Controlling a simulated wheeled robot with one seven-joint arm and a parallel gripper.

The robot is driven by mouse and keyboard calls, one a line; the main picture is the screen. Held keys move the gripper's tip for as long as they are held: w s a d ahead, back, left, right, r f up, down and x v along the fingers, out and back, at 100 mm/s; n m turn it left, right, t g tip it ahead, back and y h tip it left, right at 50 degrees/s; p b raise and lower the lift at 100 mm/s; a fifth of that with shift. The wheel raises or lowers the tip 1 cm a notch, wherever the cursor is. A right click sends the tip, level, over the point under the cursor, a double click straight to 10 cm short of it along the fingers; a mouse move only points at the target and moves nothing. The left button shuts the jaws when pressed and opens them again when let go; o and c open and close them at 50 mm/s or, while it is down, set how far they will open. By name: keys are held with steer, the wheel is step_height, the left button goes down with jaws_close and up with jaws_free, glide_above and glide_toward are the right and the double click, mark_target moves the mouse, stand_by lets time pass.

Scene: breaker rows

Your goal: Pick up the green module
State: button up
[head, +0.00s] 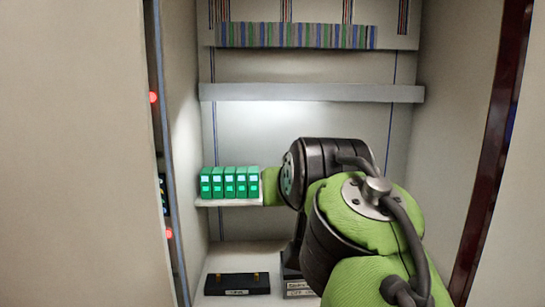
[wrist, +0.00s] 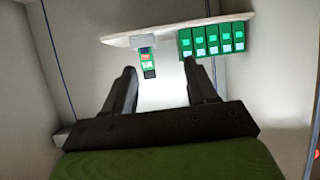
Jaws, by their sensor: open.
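A single green module (wrist: 148,60) with an orange and white label and a dark end stands apart on the pale shelf (wrist: 120,40) in the wrist view. A row of several green modules (wrist: 212,40) is beside it, to the right. The wrist picture looks upside down. My gripper (wrist: 160,72) is open and empty. Its fingers point towards the shelf, and the single module appears between the fingertips, apart from both. In the head view the row (head: 229,183) stands on the shelf (head: 228,203); my arm hides the gripper and the single module.
The shelf is inside a pale cabinet with side walls. A grey bar (head: 312,93) and a striped strip (head: 298,36) cross the back above. A black base with brass posts (head: 238,284) is on the cabinet floor, with a partly hidden labelled base (head: 298,286) beside it.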

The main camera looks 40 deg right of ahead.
steer(key=d+r+h, duration=0.1)
steer(key=d+r, duration=0.2)
steer(key=r, duration=0.2)
steer(key=shift+m, duration=0.4)
steer(key=p+x, duration=0.1)
steer(key=x, duration=0.9)
steer(key=p+x, duration=0.1)
steer(key=x, duration=0.4)
steer(key=shift+d+f+p, duration=0.2)
steer(key=shift+f+p, duration=0.1)
steer(key=shift+f, duration=0.2)
steer(key=shift+s+a+r, duration=0.1)
steer(key=shift+s+a, duration=0.1)
steer(key=c, duration=0.3)
steer(key=shift+w, duration=0.1)
steer(key=c, duration=0.8)
